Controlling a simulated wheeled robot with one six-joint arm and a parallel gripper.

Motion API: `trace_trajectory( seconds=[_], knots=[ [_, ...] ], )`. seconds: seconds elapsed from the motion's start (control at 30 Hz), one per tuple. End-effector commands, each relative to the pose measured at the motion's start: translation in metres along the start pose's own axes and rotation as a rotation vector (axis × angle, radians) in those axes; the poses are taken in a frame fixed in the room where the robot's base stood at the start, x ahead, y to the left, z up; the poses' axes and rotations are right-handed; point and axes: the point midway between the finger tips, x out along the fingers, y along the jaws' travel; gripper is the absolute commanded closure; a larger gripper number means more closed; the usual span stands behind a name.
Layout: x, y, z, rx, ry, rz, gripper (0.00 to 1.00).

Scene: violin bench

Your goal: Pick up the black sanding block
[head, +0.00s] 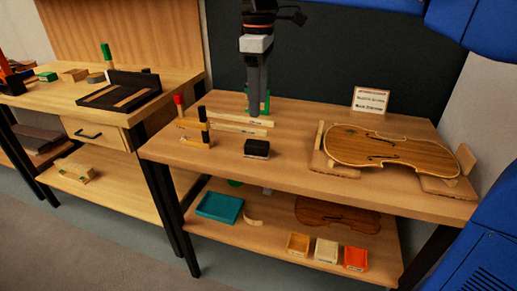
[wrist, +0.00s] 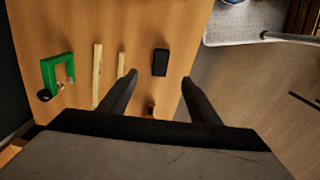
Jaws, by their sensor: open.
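The black sanding block (head: 257,148) lies on the bench top, near its front edge. It also shows in the wrist view (wrist: 160,62), beyond my fingertips and between their lines. My gripper (head: 256,114) points down over the back part of the bench in the head view, behind and above the block. In the wrist view my gripper (wrist: 159,78) has its two dark fingers spread wide, with nothing between them. The block is apart from both fingers.
Wooden strips (head: 238,124) lie behind the block, with a green clamp (wrist: 57,75) near them. A violin body (head: 390,147) rests on supports at right, with a small sign (head: 370,100) behind. Bench space right of the block is clear.

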Motion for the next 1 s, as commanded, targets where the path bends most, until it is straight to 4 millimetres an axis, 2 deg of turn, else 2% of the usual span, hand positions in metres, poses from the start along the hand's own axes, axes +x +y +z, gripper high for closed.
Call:
trace_trajectory(
  seconds=[0.2,0.4,0.67,1.0],
  knots=[
    [0.04,-0.001,0.001,0.001,-0.002,-0.002,0.43],
    [0.071,0.0,0.0,0.001,-0.001,-0.001,0.43],
    [0.087,0.0,0.0,0.001,0.0,0.0,0.43],
    [0.128,-0.002,-0.004,0.002,-0.001,-0.001,0.43]
  ],
)
